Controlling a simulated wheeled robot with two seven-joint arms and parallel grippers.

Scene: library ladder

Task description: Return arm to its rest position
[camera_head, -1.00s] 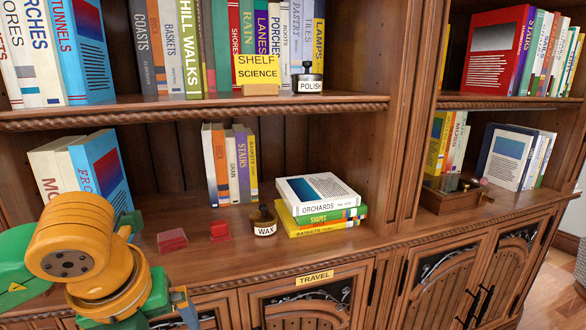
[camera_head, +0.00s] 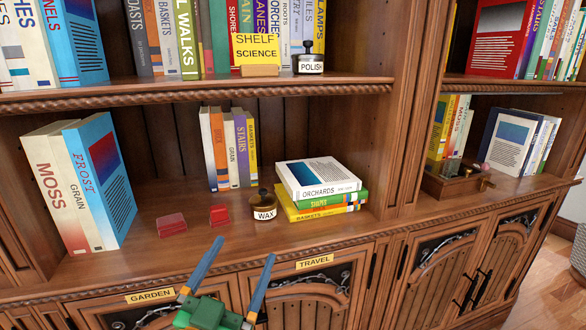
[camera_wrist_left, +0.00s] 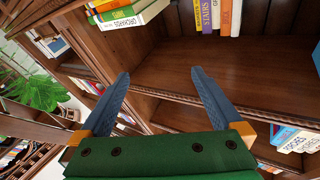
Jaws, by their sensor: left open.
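My left gripper (camera_head: 228,272) is at the lower middle of the head view, in front of the cabinet doors below the shelf edge. Its two blue fingers point up and stand apart, with nothing between them. The left wrist view also shows the spread fingers (camera_wrist_left: 165,95), empty, before the wooden bookcase. Most of my left arm is out of the head view. My right gripper is not in view.
The lower shelf (camera_head: 190,262) holds leaning books (camera_head: 85,190), red blocks (camera_head: 172,224), a wax jar (camera_head: 264,206) and a stack topped by a white book (camera_head: 318,178). A polish jar (camera_head: 309,62) stands above. In the left wrist view, a green plant (camera_wrist_left: 38,92) shows at left.

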